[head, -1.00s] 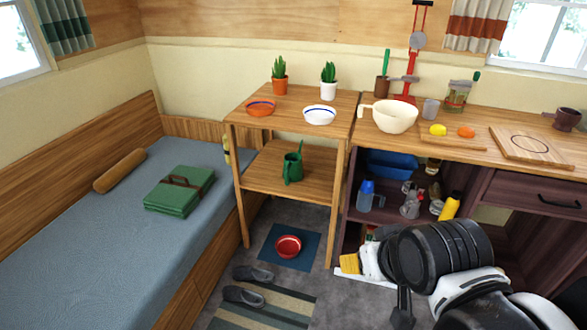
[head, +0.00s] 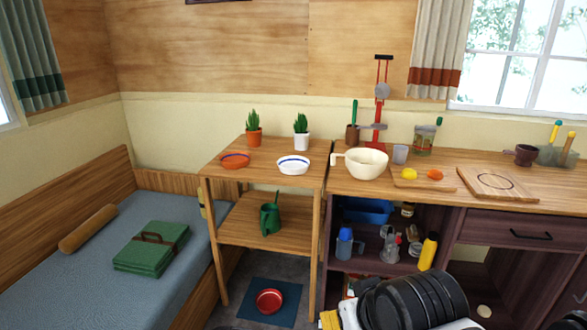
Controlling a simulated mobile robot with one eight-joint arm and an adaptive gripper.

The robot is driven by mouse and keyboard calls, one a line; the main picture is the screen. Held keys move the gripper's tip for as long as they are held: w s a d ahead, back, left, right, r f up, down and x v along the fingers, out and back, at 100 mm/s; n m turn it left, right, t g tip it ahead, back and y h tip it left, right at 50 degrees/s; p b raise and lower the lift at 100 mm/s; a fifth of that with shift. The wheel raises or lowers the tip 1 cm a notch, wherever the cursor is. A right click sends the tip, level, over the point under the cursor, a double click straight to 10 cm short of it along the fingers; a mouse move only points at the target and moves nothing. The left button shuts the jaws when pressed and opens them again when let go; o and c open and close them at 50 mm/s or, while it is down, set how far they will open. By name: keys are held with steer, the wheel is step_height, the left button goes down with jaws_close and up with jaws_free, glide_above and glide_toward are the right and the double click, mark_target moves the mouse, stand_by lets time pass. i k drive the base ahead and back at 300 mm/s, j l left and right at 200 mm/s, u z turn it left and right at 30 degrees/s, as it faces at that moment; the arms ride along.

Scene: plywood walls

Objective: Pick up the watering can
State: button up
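The green watering can (head: 269,220) stands upright on the lower shelf (head: 235,232) of the small wooden stand, below its top board. Its thin spout or handle part rises at the upper right; its finer shape is too small to tell. Nothing touches it except the shelf. A black and white part of my arm shows at the bottom right, well to the right of the can and nearer to me. My gripper's fingers do not show.
The stand's top (head: 262,150) holds two potted plants, an orange bowl (head: 235,160) and a white bowl (head: 293,165). A front leg (head: 314,250) stands right of the can. A bed (head: 90,280) lies left. A red bowl (head: 269,301) sits on a floor mat. The cluttered counter (head: 440,165) stands right.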

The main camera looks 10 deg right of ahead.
mark_target(270, 221)
steer(key=i+j, duration=0.25)
steer(key=i+j+z, duration=0.1)
steer(key=i+j, duration=0.15)
steer(key=j, duration=0.2)
steer(key=i+j+z, duration=0.1)
steer(key=i+j, duration=0.15)
steer(key=j, duration=0.15)
steer(key=i+j, duration=0.25)
steer(key=i+j+z, duration=0.1)
steer(key=i+j, duration=0.15)
steer(key=j, duration=0.25)
